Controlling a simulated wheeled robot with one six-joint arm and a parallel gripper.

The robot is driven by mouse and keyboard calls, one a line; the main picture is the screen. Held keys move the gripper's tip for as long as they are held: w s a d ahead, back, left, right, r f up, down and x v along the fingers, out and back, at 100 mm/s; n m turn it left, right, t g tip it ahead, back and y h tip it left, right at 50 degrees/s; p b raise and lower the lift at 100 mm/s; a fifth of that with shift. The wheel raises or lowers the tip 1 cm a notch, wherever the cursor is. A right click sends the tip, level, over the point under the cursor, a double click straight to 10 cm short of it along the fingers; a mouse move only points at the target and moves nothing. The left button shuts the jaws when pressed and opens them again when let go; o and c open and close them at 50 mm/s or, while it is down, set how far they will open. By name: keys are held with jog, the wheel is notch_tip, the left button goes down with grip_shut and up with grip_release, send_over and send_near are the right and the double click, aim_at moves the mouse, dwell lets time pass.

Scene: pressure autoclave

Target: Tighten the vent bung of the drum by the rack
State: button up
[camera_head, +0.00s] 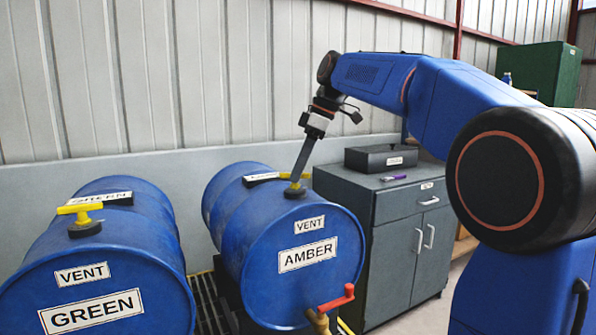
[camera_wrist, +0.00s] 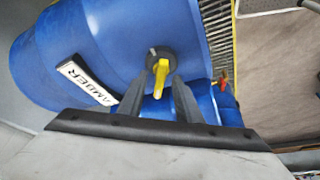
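The blue AMBER drum (camera_head: 262,235) lies on its side at centre. Its vent bung (camera_head: 294,190) has a dark round base and a yellow handle, partly hidden by my gripper (camera_head: 299,176). In the wrist view, the yellow handle (camera_wrist: 161,76) stands between my two fingers (camera_wrist: 159,88), with a gap visible on each side; the gripper looks open around it. The blue GREEN drum (camera_head: 125,255) lies at left. Its vent bung (camera_head: 83,222) has a yellow crossbar handle on a black base. I cannot make out a rack for certain.
A grey cabinet (camera_head: 400,240) stands right of the AMBER drum, with a black box (camera_head: 381,158) and a purple marker (camera_head: 393,178) on top. A red-handled tap (camera_head: 336,300) sticks out of the AMBER drum's front. A grey wall runs behind the drums.

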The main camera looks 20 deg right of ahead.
jog(key=shift+a+f, duration=0.1)
jog(key=shift+f, duration=0.2)
jog(key=shift+c, duration=0.7)
grip_shut()
